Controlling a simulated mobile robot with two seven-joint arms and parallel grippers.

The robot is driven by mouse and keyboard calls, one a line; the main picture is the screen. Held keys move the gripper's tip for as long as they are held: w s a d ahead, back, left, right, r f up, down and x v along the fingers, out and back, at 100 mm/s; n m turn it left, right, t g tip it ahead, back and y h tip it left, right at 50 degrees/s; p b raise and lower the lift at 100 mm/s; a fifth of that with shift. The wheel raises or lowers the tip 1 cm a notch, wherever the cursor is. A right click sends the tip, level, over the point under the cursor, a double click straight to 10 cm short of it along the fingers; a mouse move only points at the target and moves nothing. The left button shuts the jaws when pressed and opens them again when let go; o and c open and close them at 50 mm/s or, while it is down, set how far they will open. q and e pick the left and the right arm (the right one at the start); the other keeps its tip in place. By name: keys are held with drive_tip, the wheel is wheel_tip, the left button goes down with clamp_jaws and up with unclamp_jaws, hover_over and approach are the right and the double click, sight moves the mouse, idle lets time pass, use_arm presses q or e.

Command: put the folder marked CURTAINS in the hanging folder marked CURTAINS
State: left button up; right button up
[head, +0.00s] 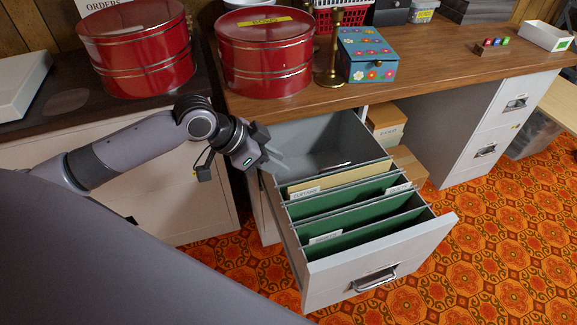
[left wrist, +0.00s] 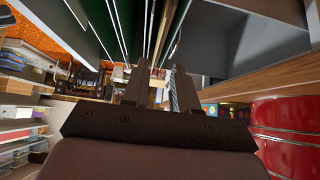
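A manila folder (head: 350,177) stands upright at the back of the row in the open file drawer, just behind or inside the rearmost green hanging folder (head: 338,198); I cannot tell which. A white tab (head: 305,192) at the rear left seems to read CURTAINS, but it is small. Other white tabs sit at the right (head: 399,188) and front left (head: 325,237); I cannot read them surely. My left gripper (head: 279,160) is open and empty above the drawer's back left side. Its parted fingers show in the left wrist view (left wrist: 160,82). My right gripper is not in view.
The drawer front (head: 385,262) is pulled out over the patterned carpet. The wooden desktop (head: 430,62) holds red round tins (head: 265,60), a brass candlestick (head: 330,70) and a blue flowered box (head: 368,60). The drawer's rear (head: 325,135) has bare room behind the folders.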

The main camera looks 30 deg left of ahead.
use_arm(q)
drive_tip(key=v, duration=0.6)
drive_tip(key=s+d+f+n+t, duration=0.35)
drive_tip(key=d+f, duration=0.35)
drive_tip(key=f, duration=0.5)
drive_tip(key=s+f+n+y, duration=0.3)
drive_tip(key=s+f, duration=0.5)
drive_tip(key=s, duration=0.1)
drive_tip(key=shift+s+d+t, duration=0.25)
drive_tip(key=shift+s+t, duration=0.1)
drive_tip(key=shift+t, duration=0.1)
drive_tip(key=shift+r+p, duration=0.15)
drive_tip(key=shift+p, duration=0.2)
